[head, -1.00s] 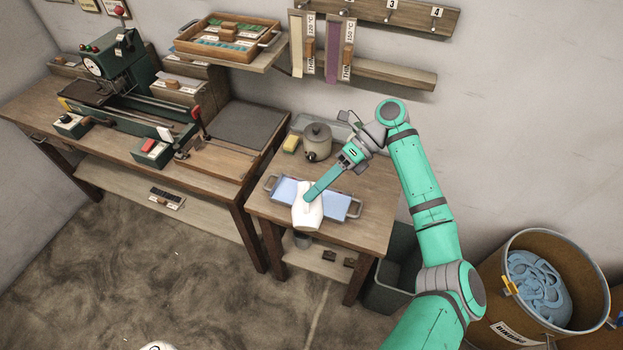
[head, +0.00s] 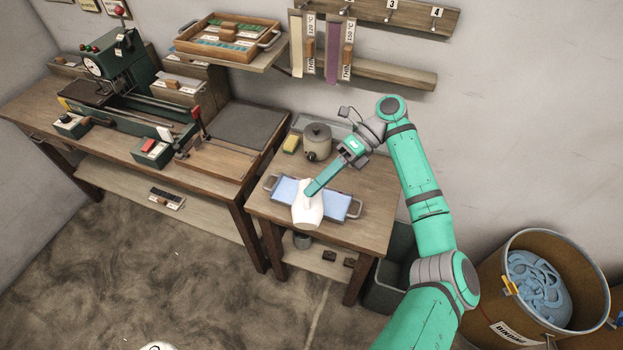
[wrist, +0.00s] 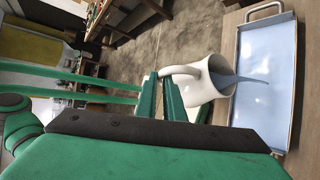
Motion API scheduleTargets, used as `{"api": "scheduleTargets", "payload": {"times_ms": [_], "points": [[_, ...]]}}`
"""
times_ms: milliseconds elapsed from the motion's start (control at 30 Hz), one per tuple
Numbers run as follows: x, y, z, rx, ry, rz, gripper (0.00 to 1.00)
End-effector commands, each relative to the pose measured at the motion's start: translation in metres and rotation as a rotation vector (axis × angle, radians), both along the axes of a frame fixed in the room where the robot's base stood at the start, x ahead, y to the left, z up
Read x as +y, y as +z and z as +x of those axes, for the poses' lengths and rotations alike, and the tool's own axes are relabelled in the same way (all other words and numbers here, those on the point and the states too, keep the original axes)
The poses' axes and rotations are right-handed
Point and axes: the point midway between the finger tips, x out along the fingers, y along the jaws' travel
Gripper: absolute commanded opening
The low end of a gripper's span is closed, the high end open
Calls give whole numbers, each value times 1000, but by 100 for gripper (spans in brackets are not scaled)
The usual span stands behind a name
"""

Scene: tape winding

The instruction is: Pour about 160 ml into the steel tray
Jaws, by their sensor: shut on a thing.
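The steel tray (head: 338,205) lies on the small wooden table, with a handle at each end. In the wrist view the tray (wrist: 292,100) holds a layer of pale blue liquid. A white jug (head: 308,211) is over the tray's front side in the head view. In the wrist view the white jug (wrist: 205,86) is tipped toward the tray, and a blue stream (wrist: 238,79) runs from its mouth into it. My gripper (head: 311,192) is shut on the jug's handle side; its fingers also show in the wrist view (wrist: 163,92).
A workbench with a green machine (head: 125,70) is at the left. A bin of blue strips (head: 540,280) stands at the right.

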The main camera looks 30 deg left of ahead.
Motion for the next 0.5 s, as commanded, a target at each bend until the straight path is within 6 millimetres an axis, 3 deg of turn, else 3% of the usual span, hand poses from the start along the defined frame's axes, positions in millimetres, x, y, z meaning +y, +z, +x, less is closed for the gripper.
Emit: {"api": "scheduleTargets", "payload": {"times_ms": [267, 500], "points": [[0, 1, -1, 7, 2, -1, 0], [-13, -7, -24, -95, -5, 52, 0]]}}
